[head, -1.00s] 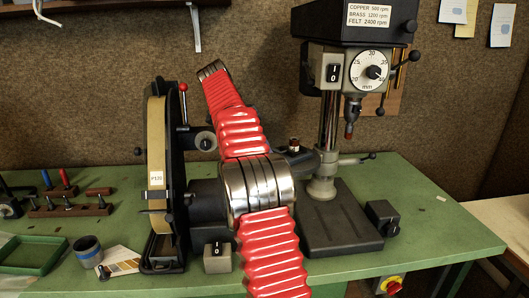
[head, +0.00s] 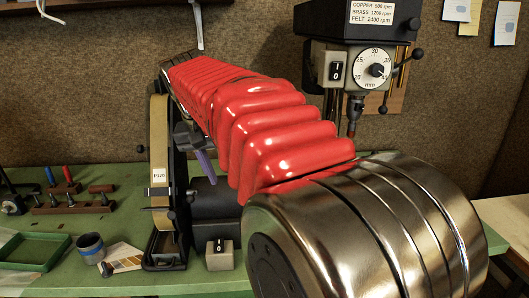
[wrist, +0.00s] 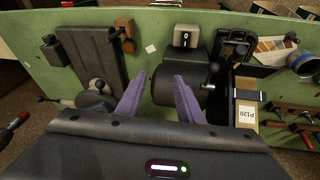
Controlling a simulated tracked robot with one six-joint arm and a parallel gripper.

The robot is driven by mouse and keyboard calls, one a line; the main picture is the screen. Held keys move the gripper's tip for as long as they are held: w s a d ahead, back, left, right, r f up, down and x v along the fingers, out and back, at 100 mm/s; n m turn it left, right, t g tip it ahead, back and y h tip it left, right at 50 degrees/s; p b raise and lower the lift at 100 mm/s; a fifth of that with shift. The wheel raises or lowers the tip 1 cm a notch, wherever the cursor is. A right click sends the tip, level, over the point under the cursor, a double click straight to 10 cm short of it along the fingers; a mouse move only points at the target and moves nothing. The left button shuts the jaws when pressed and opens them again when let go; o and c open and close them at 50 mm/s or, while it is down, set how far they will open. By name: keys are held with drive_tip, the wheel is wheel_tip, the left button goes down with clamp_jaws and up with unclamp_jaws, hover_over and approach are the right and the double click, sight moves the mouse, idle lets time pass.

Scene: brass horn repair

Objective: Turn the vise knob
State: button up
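A small black block with a round knob on it, which looks like the vise (wrist: 56,50), sits beside the drill press base at the left of the wrist view. Its small knob (wrist: 48,38) is at the block's upper end. In the head view my arm hides this block. In the head view only a bit of purple finger shows, beside the belt grinder.
The drill press (head: 357,70) stands at the back right, with its black base plate (wrist: 90,55) beside my gripper. The belt grinder (head: 160,150) and a switch box (wrist: 186,36) are close by. A brown block (wrist: 125,27) stands near the bench edge.

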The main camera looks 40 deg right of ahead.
drive_tip(key=s+a+f+n+t+y, duration=0.1)
drive_tip(key=s+a+f+n+t, duration=0.1)
drive_tip(key=s+a+f+n, duration=0.2)
drive_tip(key=s+a+f+n+t+y, duration=0.2)
drive_tip(key=s+a+f+n, duration=0.2)
drive_tip(key=s+a+f, duration=0.5)
drive_tip(key=s+a, duration=0.4)
drive_tip(key=s, duration=0.1)
drive_tip(key=shift+f+y, duration=0.3)
drive_tip(key=shift+f, duration=0.05)
drive_tip(key=shift+c, duration=0.4)
